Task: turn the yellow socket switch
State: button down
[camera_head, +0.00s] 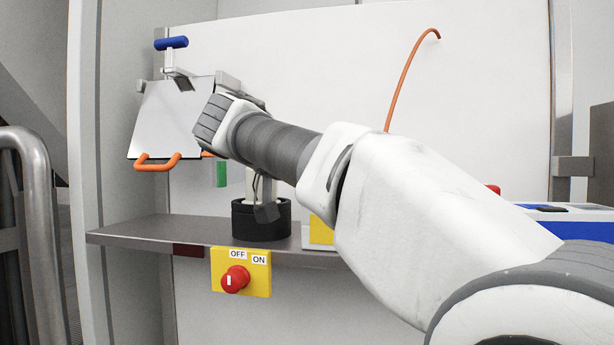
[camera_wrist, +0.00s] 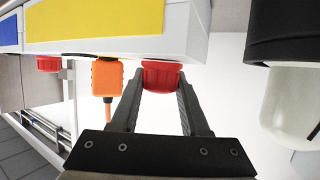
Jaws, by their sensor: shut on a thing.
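The yellow socket is a white box with a yellow face (camera_wrist: 95,20), seen close up in the wrist view. Its red switch knob (camera_wrist: 161,75) sticks out from the box edge. My gripper (camera_wrist: 161,82) has its two dark fingers on either side of this knob and is shut on it. In the head view only a small part of the yellow socket (camera_head: 320,231) shows beside my arm, on the shelf. My arm hides the gripper and the knob there.
An orange plug (camera_wrist: 107,78) sits close beside the knob. A blue-faced socket (camera_head: 575,213) with a red knob (camera_head: 493,189) stands to the right. A black round base (camera_head: 261,220) is on the shelf (camera_head: 140,231). A yellow OFF/ON box (camera_head: 258,272) hangs below the shelf edge.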

jog(key=shift+m+g+h+p, duration=1)
jog(key=shift+m+g+p, duration=0.2)
jog(key=shift+m+g, duration=0.2)
jog(key=shift+c, duration=2)
grip_release()
jog(key=p+v, duration=0.3)
jog(key=v, duration=1.4)
jog(key=shift+a+p, duration=0.25)
jog(key=shift+p, duration=0.15)
jog(key=shift+s+a+f, duration=0.1)
jog(key=shift+s+f, duration=0.05)
jog(key=shift+s, duration=0.05)
